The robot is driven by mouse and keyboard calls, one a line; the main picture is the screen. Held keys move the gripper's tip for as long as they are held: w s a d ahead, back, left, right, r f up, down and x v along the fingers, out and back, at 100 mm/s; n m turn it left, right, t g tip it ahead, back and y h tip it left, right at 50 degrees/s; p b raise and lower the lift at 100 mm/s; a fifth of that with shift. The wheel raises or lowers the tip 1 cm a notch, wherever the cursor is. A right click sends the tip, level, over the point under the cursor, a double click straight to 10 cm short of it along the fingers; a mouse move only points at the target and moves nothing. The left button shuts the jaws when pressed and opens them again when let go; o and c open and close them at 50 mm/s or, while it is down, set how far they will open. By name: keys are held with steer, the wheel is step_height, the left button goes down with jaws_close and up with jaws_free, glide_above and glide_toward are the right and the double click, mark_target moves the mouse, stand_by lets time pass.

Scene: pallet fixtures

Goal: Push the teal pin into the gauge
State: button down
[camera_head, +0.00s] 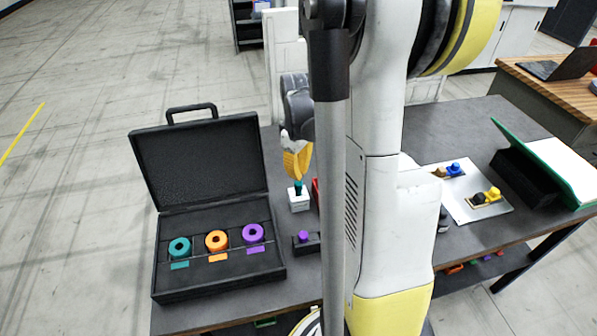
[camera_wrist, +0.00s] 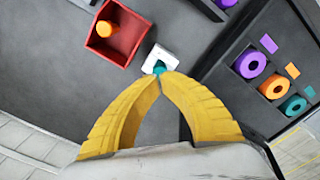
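The teal pin (camera_head: 298,188) stands upright in a small white block (camera_head: 299,202) on the dark table, left of my arm. In the wrist view the teal pin (camera_wrist: 159,68) shows just beyond my fingertips, in the white block (camera_wrist: 161,56). The block looks like the gauge. My gripper (camera_wrist: 161,75) has yellow fingers whose tips meet, with nothing seen between them. In the head view my gripper (camera_head: 298,176) points down right above the pin. I cannot tell whether the tips touch the pin. How deep the pin sits is hard to see.
An open black case (camera_head: 219,279) with teal, orange and purple rings stands on the left. A red box (camera_wrist: 91,42) holding an orange part (camera_wrist: 107,32) is close to the white block. A purple pin (camera_head: 303,236) is nearby. A metal plate (camera_head: 470,208) lies right of my arm.

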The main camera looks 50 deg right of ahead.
mark_target(298, 183)
steer(key=shift+f, duration=0.15)
steer(key=shift+f+b, duration=1.3)
steer(key=shift+f, duration=0.1)
stand_by(0.5)
step_height(298, 183, up, 8)
steer(key=p, duration=0.5)
steer(key=shift+p, duration=0.4)
